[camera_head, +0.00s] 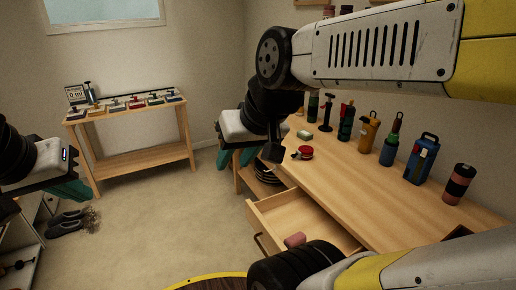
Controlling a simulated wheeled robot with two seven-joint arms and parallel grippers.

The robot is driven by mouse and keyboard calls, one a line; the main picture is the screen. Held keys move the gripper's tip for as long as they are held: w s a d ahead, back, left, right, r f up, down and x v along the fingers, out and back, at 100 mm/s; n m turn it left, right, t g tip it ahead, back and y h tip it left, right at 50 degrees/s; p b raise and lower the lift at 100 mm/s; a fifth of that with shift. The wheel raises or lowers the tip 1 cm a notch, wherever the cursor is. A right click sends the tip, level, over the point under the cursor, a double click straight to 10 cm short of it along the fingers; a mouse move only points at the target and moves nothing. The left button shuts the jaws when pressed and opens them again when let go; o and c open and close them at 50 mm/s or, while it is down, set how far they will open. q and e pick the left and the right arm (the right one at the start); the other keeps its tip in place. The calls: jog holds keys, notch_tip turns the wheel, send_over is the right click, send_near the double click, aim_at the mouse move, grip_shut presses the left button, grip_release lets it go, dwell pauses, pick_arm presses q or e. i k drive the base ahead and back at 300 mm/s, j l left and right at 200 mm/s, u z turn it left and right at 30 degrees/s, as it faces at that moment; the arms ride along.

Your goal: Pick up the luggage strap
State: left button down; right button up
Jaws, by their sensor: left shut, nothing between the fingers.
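A small red round item with a dark part (304,152) lies on the wooden workbench (390,200) near its left end. It may be the coiled luggage strap, but it is too small to be sure. My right gripper (235,158) is left of it, off the bench's left end, with its teal fingers pointing down and apart; nothing shows between them. My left gripper (72,188) is at the left edge, above the floor and far from the bench. Its teal fingers are together and hold nothing.
Bottles, a blue lantern-like item (421,158) and a pink-black cylinder (459,184) line the bench's back. A side table (140,158) stands behind. Dark shoes (70,222) lie on the floor.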

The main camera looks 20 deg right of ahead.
aim_at(305, 153)
jog(key=i+j+u, duration=0.6)
jog(key=i+j, duration=0.2)
jog(key=i+z, duration=0.25)
jog(key=i, duration=0.15)
jog(key=i+j+z, duration=0.25)
jog(key=i+l+z, duration=0.2)
jog(key=i+z, duration=0.25)
jog(key=i+l+z, duration=0.1)
jog(key=i+z, duration=0.15)
jog(key=z, duration=0.2)
jog(key=i+z, duration=0.35)
jog(key=z, duration=0.15)
jog(key=i+j+z, duration=0.25)
jog(key=z, duration=0.2)
jog(key=i+z, duration=0.55)
jog(key=i, duration=0.15)
